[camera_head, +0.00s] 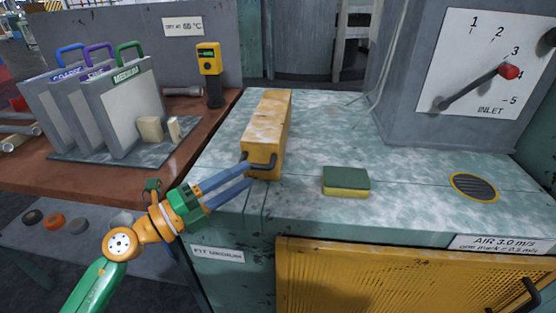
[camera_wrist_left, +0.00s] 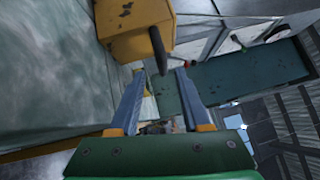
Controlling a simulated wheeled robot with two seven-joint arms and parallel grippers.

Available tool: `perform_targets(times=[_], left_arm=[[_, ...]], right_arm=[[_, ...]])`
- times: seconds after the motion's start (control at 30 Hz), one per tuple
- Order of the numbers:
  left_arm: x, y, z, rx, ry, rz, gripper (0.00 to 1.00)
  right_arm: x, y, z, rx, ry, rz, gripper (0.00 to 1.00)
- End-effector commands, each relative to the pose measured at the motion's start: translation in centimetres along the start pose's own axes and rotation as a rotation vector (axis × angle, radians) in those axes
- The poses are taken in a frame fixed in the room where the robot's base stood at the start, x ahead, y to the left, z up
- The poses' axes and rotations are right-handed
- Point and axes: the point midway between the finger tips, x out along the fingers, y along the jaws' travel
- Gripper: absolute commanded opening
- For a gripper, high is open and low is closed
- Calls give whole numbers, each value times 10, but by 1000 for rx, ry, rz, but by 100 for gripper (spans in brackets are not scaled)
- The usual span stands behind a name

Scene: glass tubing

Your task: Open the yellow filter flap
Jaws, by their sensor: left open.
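A yellow perforated panel (camera_head: 395,277) with a dark handle (camera_head: 515,298) is set in the front of the green bench. It looks closed and is cut off by the picture's lower edge. A long worn yellow box (camera_head: 268,120) with a dark handle on its near end (camera_head: 262,163) lies on the bench top. My left gripper (camera_head: 249,173) is open at that near end. In the left wrist view the box's handle (camera_wrist_left: 158,50) shows between and just beyond the fingertips (camera_wrist_left: 160,75); I cannot tell if they touch it. My right gripper is not in view.
A green and yellow sponge (camera_head: 346,181) lies right of the box. A round vent (camera_head: 474,186) is set in the bench top. A grey inlet dial housing (camera_head: 400,115) stands at the back right. Grey handled cases (camera_head: 120,105) stand on the brown table at left.

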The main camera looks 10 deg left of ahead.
Motion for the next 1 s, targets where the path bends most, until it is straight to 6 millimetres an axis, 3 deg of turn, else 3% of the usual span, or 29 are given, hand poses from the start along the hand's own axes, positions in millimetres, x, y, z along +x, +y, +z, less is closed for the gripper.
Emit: perform_targets(times=[0.03,0.23,0.53,0.57,0.73,1.0], left_arm=[[11,-7,0,1,2,-5,47],[47,-4,1,-3,-1,-5,47],[55,-1,0,-2,-1,-1,47],[55,-1,0,-2,-1,-1,44],[54,-1,0,-2,-1,-1,0],[54,-1,0,-3,-1,-2,0]], right_arm=[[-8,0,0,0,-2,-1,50],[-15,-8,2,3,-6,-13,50],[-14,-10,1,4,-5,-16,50],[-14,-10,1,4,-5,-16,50],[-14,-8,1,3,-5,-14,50],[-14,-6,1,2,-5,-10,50]])
